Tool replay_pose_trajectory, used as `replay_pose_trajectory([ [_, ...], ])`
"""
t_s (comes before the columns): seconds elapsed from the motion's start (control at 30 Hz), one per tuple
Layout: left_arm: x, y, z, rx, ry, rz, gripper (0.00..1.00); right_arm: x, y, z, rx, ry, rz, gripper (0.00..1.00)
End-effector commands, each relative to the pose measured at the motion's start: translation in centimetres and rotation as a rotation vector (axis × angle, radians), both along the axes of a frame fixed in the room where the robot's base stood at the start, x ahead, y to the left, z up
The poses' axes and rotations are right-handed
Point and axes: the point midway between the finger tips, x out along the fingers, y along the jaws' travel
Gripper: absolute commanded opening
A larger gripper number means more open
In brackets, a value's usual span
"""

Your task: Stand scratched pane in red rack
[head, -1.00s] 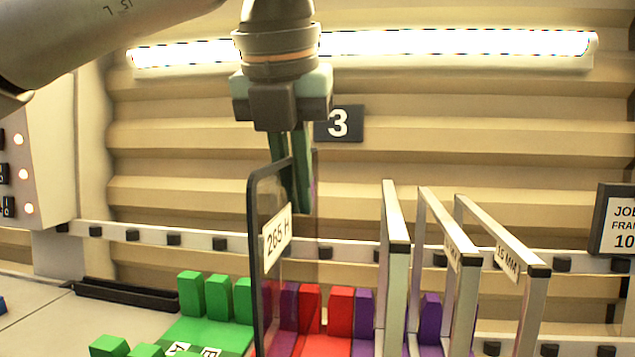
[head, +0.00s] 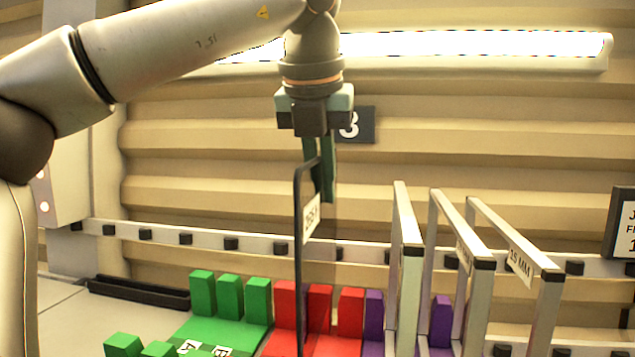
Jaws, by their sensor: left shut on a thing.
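My left gripper (head: 321,180) points down and is shut on the top of a glass pane with a dark edge (head: 299,240). The pane is upright, seen nearly edge-on, and carries a white label (head: 311,217). It hangs in front of the red rack (head: 284,303), with red blocks behind and beside it. Its lower end runs out of the bottom of the picture, so I cannot tell whether it touches the rack. No scratch can be made out. My right gripper is not in view.
A green rack (head: 230,295) is left of the red one. A purple rack (head: 374,312) is on the right, where several silver-framed panes (head: 411,270) stand close by. A rail (head: 205,241) and ribbed wall are behind. A black tray (head: 137,291) lies at left.

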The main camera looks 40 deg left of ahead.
Motion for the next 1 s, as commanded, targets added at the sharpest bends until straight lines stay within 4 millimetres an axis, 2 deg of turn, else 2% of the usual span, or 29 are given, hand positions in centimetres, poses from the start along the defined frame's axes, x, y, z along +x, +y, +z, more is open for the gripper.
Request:
replay_pose_trajectory([
  [0.23,2.0,1.1,0.1,0.0,-0.005,0.001,0.0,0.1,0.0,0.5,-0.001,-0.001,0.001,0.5],
  [0.27,2.0,1.1,-0.4,0.0,-0.005,0.001,0.0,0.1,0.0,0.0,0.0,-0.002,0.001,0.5],
  [0.67,1.9,1.0,-0.2,0.0,-0.007,0.0,0.0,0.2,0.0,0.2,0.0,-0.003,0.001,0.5],
  [1.0,1.9,1.0,-1.0,0.0,-0.007,0.0,0.0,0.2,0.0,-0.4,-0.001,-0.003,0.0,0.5],
])
